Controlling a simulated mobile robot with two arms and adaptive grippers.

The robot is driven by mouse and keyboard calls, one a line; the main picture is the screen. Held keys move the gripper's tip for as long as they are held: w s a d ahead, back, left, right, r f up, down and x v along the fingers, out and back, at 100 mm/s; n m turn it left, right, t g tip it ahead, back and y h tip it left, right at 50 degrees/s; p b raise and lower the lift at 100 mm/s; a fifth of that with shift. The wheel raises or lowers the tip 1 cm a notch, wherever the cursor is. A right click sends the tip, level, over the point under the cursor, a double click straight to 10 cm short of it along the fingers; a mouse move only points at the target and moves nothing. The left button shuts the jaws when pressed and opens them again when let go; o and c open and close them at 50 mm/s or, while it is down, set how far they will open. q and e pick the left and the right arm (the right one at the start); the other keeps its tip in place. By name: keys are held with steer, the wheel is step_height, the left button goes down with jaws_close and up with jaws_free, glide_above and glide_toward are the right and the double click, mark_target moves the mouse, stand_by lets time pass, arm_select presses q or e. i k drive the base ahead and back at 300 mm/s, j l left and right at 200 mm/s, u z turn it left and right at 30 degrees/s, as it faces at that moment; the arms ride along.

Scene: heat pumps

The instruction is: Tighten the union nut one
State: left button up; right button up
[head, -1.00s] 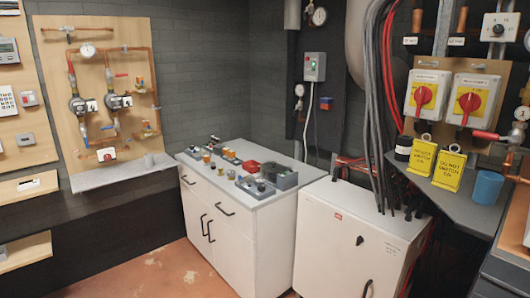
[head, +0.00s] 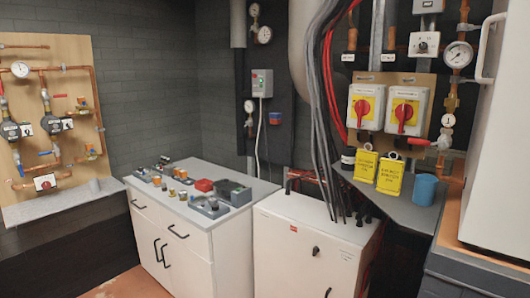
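A wooden board (head: 72,90) with copper pipework hangs on the left wall and is cut off by the left edge of the picture. It carries two dark pumps, one at the far left (head: 11,131) and one beside it (head: 50,124), with a round gauge (head: 20,69) above. Small brass fittings (head: 89,151) sit on the pipe at its right side. I cannot tell which fitting is union nut one; the nuts are too small to make out. Neither of my grippers is in view.
A white cabinet (head: 178,246) bears trays and small parts. Right of it stand a white box (head: 291,260) with cables and a shelf with yellow tags (head: 390,177) and a blue cup (head: 424,189). A large white unit (head: 502,150) fills the right edge. Little floor shows.

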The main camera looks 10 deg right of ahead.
mark_target(450, 103)
steer(key=z, duration=1.4)
